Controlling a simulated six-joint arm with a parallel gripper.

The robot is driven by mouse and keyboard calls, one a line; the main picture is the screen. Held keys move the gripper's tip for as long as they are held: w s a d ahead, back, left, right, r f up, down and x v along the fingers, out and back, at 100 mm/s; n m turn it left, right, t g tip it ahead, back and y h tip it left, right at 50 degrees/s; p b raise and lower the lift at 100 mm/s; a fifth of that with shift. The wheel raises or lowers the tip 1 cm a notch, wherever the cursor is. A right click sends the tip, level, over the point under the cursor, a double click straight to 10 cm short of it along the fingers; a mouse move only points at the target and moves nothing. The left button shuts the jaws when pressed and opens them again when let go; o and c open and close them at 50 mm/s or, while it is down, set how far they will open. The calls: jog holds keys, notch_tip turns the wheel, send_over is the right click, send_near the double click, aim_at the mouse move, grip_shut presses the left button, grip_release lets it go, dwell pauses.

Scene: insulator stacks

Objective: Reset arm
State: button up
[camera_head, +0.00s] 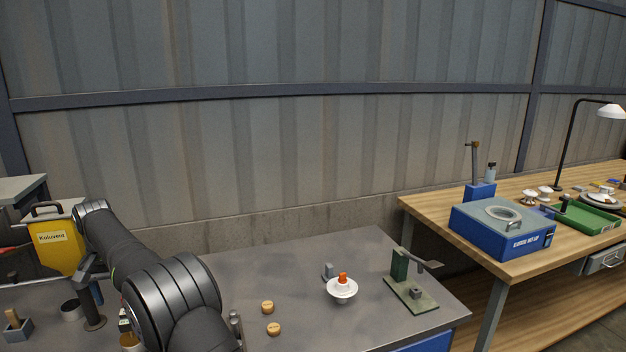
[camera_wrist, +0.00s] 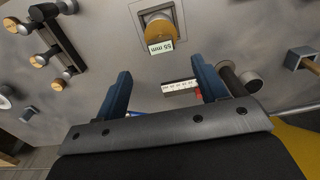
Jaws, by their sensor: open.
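My gripper (camera_wrist: 163,82) shows in the wrist view as two blue fingers spread wide apart, with nothing held between them. Below it on the grey bench is a round tan piece labelled "55 mm" (camera_wrist: 159,35), set in a square holder ahead of the fingertips. A white marked strip (camera_wrist: 180,86) lies between the fingers in the picture. In the head view my arm reaches over the left part of the bench, and its bulk hides much there; I cannot make out the fingers in that view.
A white insulator with an orange top (camera_head: 342,289) stands on the bench, near two tan discs (camera_head: 267,307) and a green stand (camera_head: 408,282). A yellow container (camera_head: 57,247) stands at left. A wooden table (camera_head: 424,208) with a blue box (camera_head: 503,230) is at right.

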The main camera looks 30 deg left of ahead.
send_near(126, 323)
notch_tip(126, 323, down, 12)
jog(key=shift+r, duration=0.25)
jog(key=shift+d+r, duration=0.1)
jog(key=shift+r, duration=1.5)
dwell(1.2)
